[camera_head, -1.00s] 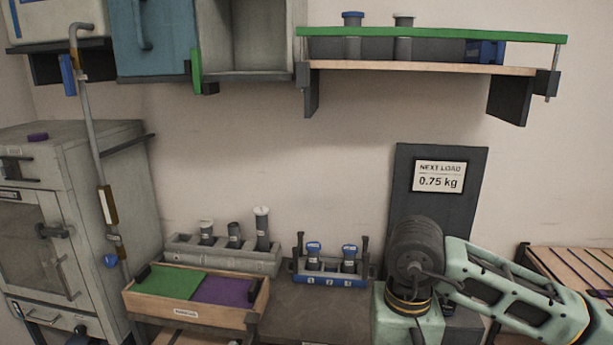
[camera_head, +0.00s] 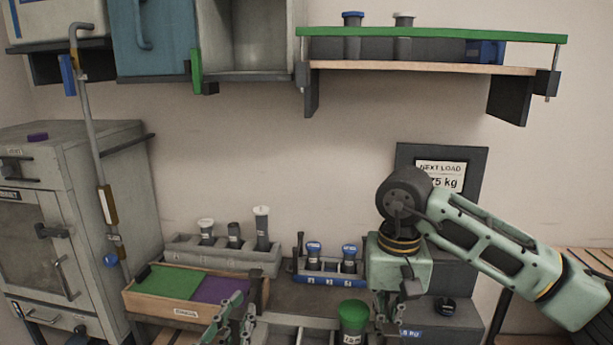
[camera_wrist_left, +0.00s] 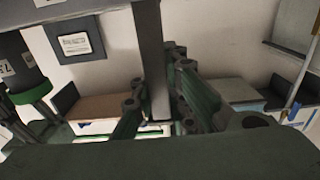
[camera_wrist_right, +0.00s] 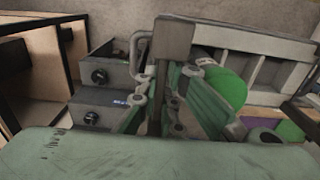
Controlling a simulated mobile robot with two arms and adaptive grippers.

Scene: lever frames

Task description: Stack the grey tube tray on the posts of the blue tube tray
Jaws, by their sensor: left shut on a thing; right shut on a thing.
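The grey tube tray (camera_head: 200,252) stands at the back left of the bench with several capped tubes upright in it. The blue tube tray (camera_head: 330,280) stands right of it, holding blue-capped tubes; a dark post (camera_head: 300,245) rises at its left end, and its right end is partly hidden by my right arm. My left gripper (camera_head: 238,318) is shut on a grey upright bar (camera_wrist_left: 152,60). My right gripper (camera_head: 390,308) is shut on a dark grey upright bar (camera_wrist_right: 172,55). Between the grippers is a grey compartmented carrier (camera_head: 300,322); the bars seem to belong to it.
A green-lidded jar (camera_head: 352,318) shows beside my right gripper. A wooden box with green and purple pads (camera_head: 150,307) sits front left. Grey blocks with black knobs (camera_wrist_right: 98,75) are at right. A sign (camera_head: 430,168) and a loaded shelf (camera_head: 430,68) are behind and above.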

